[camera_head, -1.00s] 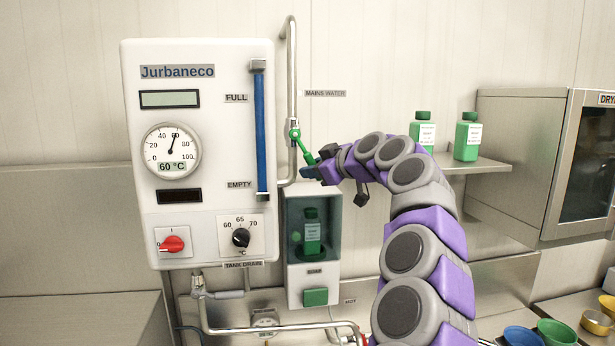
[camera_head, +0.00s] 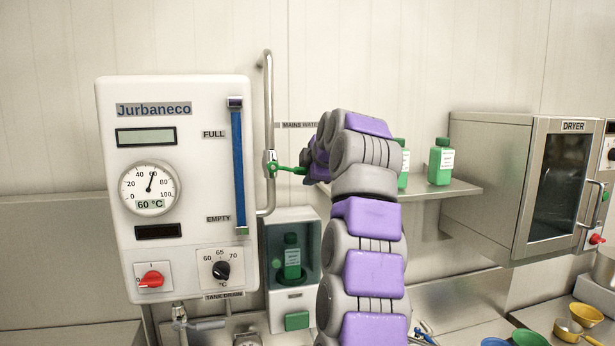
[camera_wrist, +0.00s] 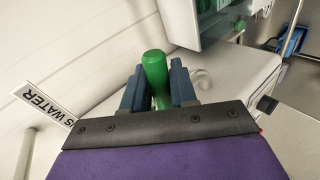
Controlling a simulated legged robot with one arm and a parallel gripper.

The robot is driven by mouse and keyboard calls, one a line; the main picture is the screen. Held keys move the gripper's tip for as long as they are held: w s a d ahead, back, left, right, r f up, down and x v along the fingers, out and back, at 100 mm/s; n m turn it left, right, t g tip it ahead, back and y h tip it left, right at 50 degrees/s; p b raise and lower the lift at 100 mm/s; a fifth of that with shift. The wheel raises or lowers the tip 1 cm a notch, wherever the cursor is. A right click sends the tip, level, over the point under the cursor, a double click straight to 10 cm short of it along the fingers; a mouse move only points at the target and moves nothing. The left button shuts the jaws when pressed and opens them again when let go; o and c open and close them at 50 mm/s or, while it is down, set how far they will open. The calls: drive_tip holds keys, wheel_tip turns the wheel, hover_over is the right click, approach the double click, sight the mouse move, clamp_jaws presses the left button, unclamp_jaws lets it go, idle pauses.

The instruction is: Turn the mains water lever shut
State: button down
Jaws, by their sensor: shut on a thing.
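The mains water lever (camera_head: 286,169) is green and sits on a valve on the steel pipe (camera_head: 269,100), right of the boiler. It points right from the valve, close to level and sloping slightly down. My gripper (camera_head: 304,171) is at the lever's outer end, mostly hidden behind my arm in the head view. In the wrist view the green lever grip (camera_wrist: 155,75) stands between the two blue-grey fingers of my gripper (camera_wrist: 159,88), which are shut on it. The MAINS WATER label (camera_head: 298,125) is above, partly covered by my arm.
The white Jurbaneco boiler (camera_head: 180,260) is left of the pipe. A soap dispenser (camera_head: 297,321) hangs below the lever. Green bottles (camera_head: 441,162) stand on a shelf (camera_head: 455,190) at right, beside the dryer (camera_head: 500,150). Bowls (camera_head: 530,338) lie at lower right.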

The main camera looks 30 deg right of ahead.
drive_tip(key=shift+r+n+h+p, duration=0.4)
drive_tip(key=shift+r+n+h, duration=0.1)
drive_tip(key=shift+r, duration=0.35)
drive_tip(key=c, duration=1.1)
unclamp_jaws()
drive_tip(key=shift+o, duration=0.2)
drive_tip(key=v, duration=1.7)
drive_tip(key=shift+w+a+r, duration=0.15)
drive_tip(key=shift+a+r, duration=0.05)
drive_tip(key=shift+r, duration=0.05)
